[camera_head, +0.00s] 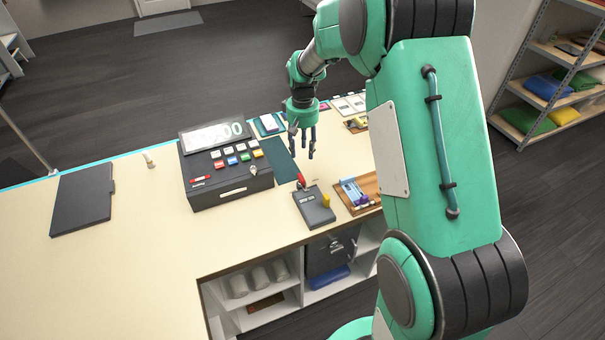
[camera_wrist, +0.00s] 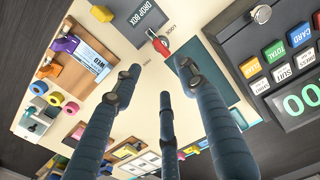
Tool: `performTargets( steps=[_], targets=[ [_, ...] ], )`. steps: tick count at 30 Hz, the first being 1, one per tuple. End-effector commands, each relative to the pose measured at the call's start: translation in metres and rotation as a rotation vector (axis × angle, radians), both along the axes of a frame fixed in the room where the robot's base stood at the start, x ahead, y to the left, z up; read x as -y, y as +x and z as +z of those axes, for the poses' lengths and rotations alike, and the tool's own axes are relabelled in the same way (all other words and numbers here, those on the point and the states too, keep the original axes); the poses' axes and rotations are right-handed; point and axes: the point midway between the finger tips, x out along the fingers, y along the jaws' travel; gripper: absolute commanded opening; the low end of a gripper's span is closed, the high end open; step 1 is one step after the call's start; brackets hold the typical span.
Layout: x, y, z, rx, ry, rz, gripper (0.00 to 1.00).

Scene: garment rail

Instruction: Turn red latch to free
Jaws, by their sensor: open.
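The red latch (camera_head: 301,180) is a small red lever on the counter at the back edge of the grey drop box (camera_head: 314,208). My gripper (camera_head: 303,148) hangs above the counter behind the latch, fingers pointing down, apart and empty. In the wrist view its three dark fingers (camera_wrist: 182,68) are spread, and the latch shows beyond them, untouched.
A dark cash register (camera_head: 228,180) with coloured keys stands left of the latch. A dark green mat (camera_head: 279,160) lies between them. A wooden tray (camera_head: 345,207) with a blue item is at the right. A yellow piece (camera_head: 326,200) sits at the drop box. The left counter holds a dark folder (camera_head: 82,198).

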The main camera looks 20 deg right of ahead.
Motion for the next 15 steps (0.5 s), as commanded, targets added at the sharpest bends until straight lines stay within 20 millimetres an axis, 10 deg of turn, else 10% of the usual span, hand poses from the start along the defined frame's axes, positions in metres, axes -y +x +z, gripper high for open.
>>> performTargets(
  steps=[15],
  targets=[
    [-0.0003, -0.0004, -0.0085, 0.000, 0.000, 0.000, 0.42]
  ],
)
